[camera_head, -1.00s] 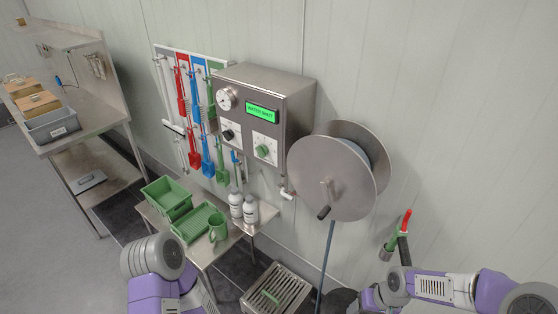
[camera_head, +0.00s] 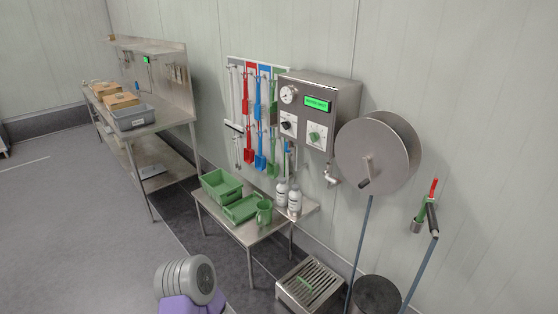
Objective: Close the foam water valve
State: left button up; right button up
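A steel control box (camera_head: 345,98) hangs on the wall right of centre. It carries a round gauge (camera_head: 288,95), a lit green display (camera_head: 317,103), a black knob (camera_head: 286,125) on a white plate and a green knob (camera_head: 314,137) on another white plate. I cannot tell from the labels which knob is the foam water valve. The display text is too small to read surely. A pipe fitting (camera_head: 331,176) comes out below the box. Only a grey and purple part of my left arm shows at the bottom edge. Neither gripper is in view.
A steel hose reel (camera_head: 376,153) is right of the box. Below stands a low table (camera_head: 247,232) with green bins (camera_head: 222,186), a green mug (camera_head: 264,212) and two bottles. A grated steel step (camera_head: 313,287) and dark drum (camera_head: 376,296) stand on the floor. Open floor lies left.

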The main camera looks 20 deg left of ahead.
aim_at(287, 150)
jog(key=u, duration=1.15)
jog(key=i, duration=1.6)
jog(key=z, duration=1.05)
jog(key=i, duration=0.65)
jog(key=z, duration=0.5)
